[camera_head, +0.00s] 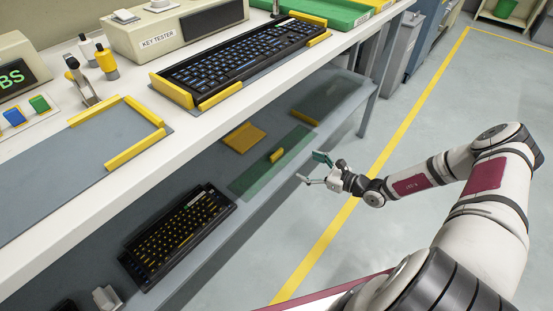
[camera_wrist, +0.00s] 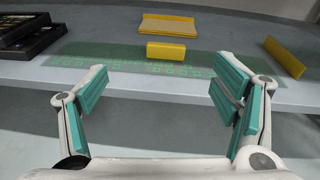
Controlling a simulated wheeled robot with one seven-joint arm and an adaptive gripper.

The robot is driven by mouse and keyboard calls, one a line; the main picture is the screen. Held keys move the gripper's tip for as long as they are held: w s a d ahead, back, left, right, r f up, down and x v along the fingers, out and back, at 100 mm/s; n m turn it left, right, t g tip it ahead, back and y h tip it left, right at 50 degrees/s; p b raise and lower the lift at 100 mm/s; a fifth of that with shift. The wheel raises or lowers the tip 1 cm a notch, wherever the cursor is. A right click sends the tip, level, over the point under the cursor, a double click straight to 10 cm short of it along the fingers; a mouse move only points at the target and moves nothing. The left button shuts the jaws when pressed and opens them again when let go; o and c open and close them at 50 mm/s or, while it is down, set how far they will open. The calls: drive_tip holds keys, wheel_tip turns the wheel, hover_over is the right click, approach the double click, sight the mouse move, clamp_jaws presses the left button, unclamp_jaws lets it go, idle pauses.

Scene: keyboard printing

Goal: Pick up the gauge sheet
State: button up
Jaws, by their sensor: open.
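The gauge sheet (camera_head: 253,178) is a thin, see-through green strip lying flat on the lower shelf. A yellow grip block (camera_head: 277,155) stands up on it. In the wrist view the sheet (camera_wrist: 110,62) lies along the shelf's front, with key-shaped outlines, and its yellow block (camera_wrist: 166,52) is near the middle. My gripper (camera_head: 311,168) is open and empty, in front of the shelf edge and apart from the sheet. In the wrist view its two teal-padded fingers (camera_wrist: 160,88) are spread wide, with the block beyond and between them.
The upper bench (camera_head: 140,170) overhangs the lower shelf. A yellow tray (camera_head: 244,138) lies behind the sheet. A dark keyboard (camera_head: 180,235) lies left of it.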

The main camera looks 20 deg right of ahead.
drive_tip(key=f+m, duration=0.1)
drive_tip(key=f, duration=0.1)
drive_tip(key=b, duration=0.2)
approach(278, 154)
drive_tip(key=w+a, duration=0.1)
drive_tip(key=w+a+f, duration=0.1)
drive_tip(key=shift+w+a+f+t+h, duration=0.1)
drive_tip(key=shift+w+f+t+h, duration=0.1)
drive_tip(key=shift+w+t+h, duration=0.15)
drive_tip(key=shift+b+x, duration=1.5)
drive_tip(key=shift+x, duration=1.4)
drive_tip(key=shift+s+a+r, duration=0.1)
drive_tip(key=shift+r, duration=0.2)
drive_tip(key=c, duration=1.6)
drive_tip(key=shift+o, duration=0.2)
drive_tip(key=shift+r+p, duration=0.65)
drive_tip(key=shift+r, duration=0.25)
wheel_tip(278, 154, up, 2)
drive_tip(key=shift+r+p, duration=0.15)
drive_tip(key=shift+p, duration=0.6)
drive_tip(key=s+d+p, duration=0.3)
drive_tip(key=s+d, duration=0.6)
drive_tip(key=d, duration=0.3)
drive_tip(key=shift+s+d+r, duration=0.3)
drive_tip(key=shift+s+r, duration=0.1)
